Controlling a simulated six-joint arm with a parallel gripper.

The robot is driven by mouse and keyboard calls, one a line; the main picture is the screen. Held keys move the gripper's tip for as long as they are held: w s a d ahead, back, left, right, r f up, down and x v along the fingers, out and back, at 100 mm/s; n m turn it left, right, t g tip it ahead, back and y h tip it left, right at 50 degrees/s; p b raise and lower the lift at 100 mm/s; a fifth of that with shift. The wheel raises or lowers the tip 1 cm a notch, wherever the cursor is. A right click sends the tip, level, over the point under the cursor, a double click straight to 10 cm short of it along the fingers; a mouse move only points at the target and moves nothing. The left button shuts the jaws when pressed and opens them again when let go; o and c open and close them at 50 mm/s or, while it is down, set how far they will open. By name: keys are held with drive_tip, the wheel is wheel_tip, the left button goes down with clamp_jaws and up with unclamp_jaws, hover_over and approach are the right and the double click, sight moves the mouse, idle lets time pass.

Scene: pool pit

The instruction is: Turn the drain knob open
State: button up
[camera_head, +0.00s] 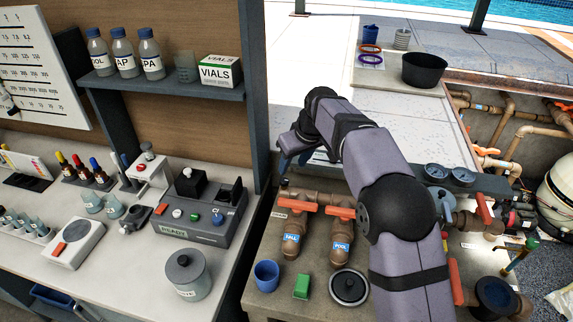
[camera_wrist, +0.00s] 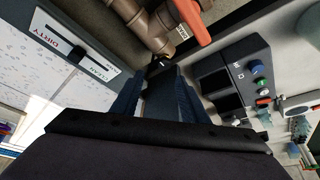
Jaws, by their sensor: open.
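My gripper (camera_head: 300,160) is open and empty, above the back edge of the pipework bench. Its two dark blue fingers stand apart in the wrist view (camera_wrist: 160,78). One pipe label reads POOL.
A panel marked DIRTY (camera_wrist: 75,50) lies left of the fingers. A control box (camera_head: 200,207) stands on the left counter. A dark wooden-wall post separates counter and bench.

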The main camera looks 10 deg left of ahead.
sight(285, 181)
drive_tip(key=shift+s+a+p+x, duration=0.15)
drive_tip(key=shift+p+x, duration=0.35)
drive_tip(key=shift+x, duration=0.75)
drive_tip(key=shift+s+p+x, duration=0.15)
drive_tip(key=shift+p+x, duration=0.35)
drive_tip(key=shift+x, duration=0.8)
drive_tip(key=shift+s+a+p+x, duration=0.15)
drive_tip(key=shift+p+x, duration=0.35)
drive_tip(key=shift+x, duration=0.75)
drive_tip(key=shift+d+f, duration=0.1)
drive_tip(key=shift+c, duration=0.2)
clamp_jaws()
